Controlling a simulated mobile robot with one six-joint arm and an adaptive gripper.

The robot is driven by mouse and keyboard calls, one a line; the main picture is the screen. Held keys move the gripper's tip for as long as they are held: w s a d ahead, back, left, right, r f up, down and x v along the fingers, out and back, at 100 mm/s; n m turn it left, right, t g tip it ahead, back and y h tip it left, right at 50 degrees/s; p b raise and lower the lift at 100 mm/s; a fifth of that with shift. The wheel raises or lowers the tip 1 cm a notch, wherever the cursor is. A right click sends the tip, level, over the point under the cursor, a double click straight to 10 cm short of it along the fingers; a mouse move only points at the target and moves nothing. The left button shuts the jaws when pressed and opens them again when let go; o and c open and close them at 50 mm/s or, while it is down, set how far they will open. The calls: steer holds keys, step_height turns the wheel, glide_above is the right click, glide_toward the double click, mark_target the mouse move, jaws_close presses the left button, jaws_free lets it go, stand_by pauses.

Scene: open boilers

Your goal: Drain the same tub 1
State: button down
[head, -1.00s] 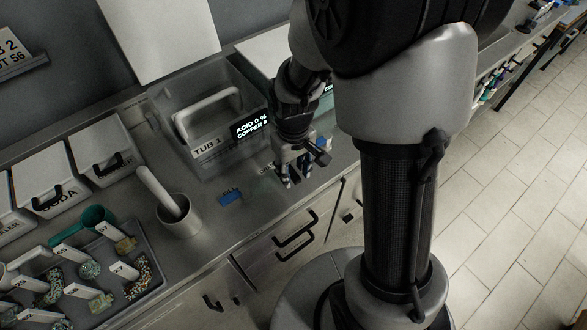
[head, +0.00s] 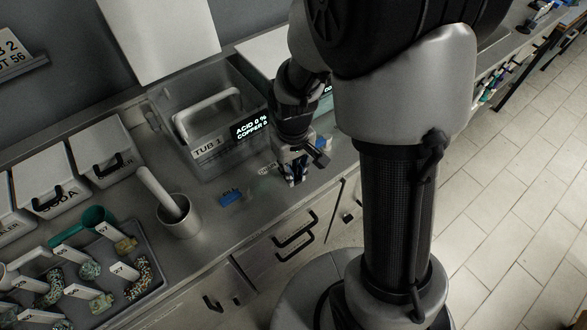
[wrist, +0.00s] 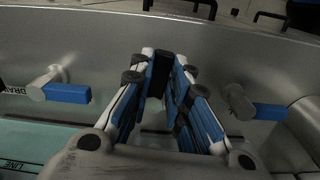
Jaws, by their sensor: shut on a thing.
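Tub 1 (head: 207,148) is a grey, clear-walled tub at the back of the counter, labelled TUB 1. Its display (head: 251,129) reads ACID 0 % and a partly hidden COPPER line. A blue tap handle (head: 230,197) is in front of the tub. My gripper (head: 294,178) is low at the counter's front, right of that handle.
White lidded boxes (head: 105,150) and a grey tray (head: 163,283) of labelled samples are farther left. Drawer handles (head: 296,237) stick out from the counter front. The floor at right is clear.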

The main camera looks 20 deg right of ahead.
mark_target(273, 181)
steer(key=m, duration=0.1)
steer(key=a+m, duration=0.1)
steer(key=m, duration=0.1)
steer(key=m+p, duration=0.1)
steer(key=shift+a, duration=0.35)
steer(key=m, duration=0.1)
steer(key=a+m, duration=0.1)
steer(key=m, duration=0.1)
steer(key=m+p, duration=0.1)
steer(key=shift+w+a+m, duration=0.25)
steer(key=shift+w+m, duration=0.05)
steer(key=shift+m, duration=0.1)
steer(key=m, duration=0.2)
steer(key=w+a+m, duration=0.1)
steer(key=m, duration=0.1)
steer(key=shift+w+m+p, duration=0.1)
steer(key=shift+m+p, duration=0.2)
steer(key=shift+p, duration=0.05)
steer(key=shift+w+a+m, duration=0.2)
steer(key=shift+w+m, duration=0.1)
steer(key=shift+m, duration=0.55)
steer(key=shift+w+a+m, duration=0.15)
steer(key=shift+w+m, duration=0.1)
steer(key=shift+m, duration=0.6)
steer(key=c, duration=1.5)
jaws_free()
steer(key=shift+r, duration=0.1)
